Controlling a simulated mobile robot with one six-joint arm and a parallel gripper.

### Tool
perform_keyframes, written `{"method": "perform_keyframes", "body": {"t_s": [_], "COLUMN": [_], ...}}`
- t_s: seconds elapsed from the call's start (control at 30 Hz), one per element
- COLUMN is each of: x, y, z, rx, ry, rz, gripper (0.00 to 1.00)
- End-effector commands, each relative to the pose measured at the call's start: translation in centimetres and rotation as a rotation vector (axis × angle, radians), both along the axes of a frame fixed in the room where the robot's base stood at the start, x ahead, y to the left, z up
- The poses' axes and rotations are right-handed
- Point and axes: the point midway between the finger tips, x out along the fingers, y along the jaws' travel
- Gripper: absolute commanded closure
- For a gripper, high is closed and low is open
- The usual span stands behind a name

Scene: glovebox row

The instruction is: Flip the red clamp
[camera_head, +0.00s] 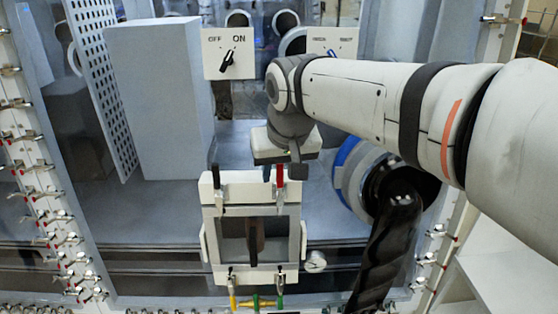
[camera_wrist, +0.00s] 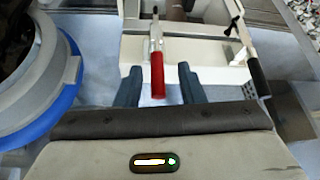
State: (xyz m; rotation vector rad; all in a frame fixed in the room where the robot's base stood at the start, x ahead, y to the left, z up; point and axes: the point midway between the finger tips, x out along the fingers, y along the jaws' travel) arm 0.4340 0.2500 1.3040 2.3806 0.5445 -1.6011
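The red clamp (camera_head: 280,176) is at the upper right corner of a small white framed door. In the wrist view its red handle (camera_wrist: 157,76) points toward me, with its metal part at the far end on the white frame. My gripper (camera_head: 282,168) is at this corner. In the wrist view my gripper (camera_wrist: 158,80) is open, with one dark finger on each side of the red handle. A gap shows between the handle and each finger, so I see no contact.
The white door frame (camera_head: 211,238) also carries a black-handled clamp (camera_head: 216,178) at upper left and yellow (camera_head: 232,300) and green (camera_head: 280,300) ones below. A blue-rimmed glove port (camera_head: 346,152) is close on the right. An ON/OFF switch panel (camera_head: 228,54) is above.

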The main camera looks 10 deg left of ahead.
Motion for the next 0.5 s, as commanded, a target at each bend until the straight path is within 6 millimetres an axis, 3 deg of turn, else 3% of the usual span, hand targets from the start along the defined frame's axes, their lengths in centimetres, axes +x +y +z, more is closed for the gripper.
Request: {"method": "perform_keyframes", "body": {"t_s": [0.37, 0.5], "x": [0.3, 0.3], "y": [0.07, 0.05], "z": [-0.75, -0.75], "rx": [0.001, 0.001], "ry": [-0.001, -0.001], "rz": [-0.001, -0.002], "gripper": [0.65, 0.76]}}
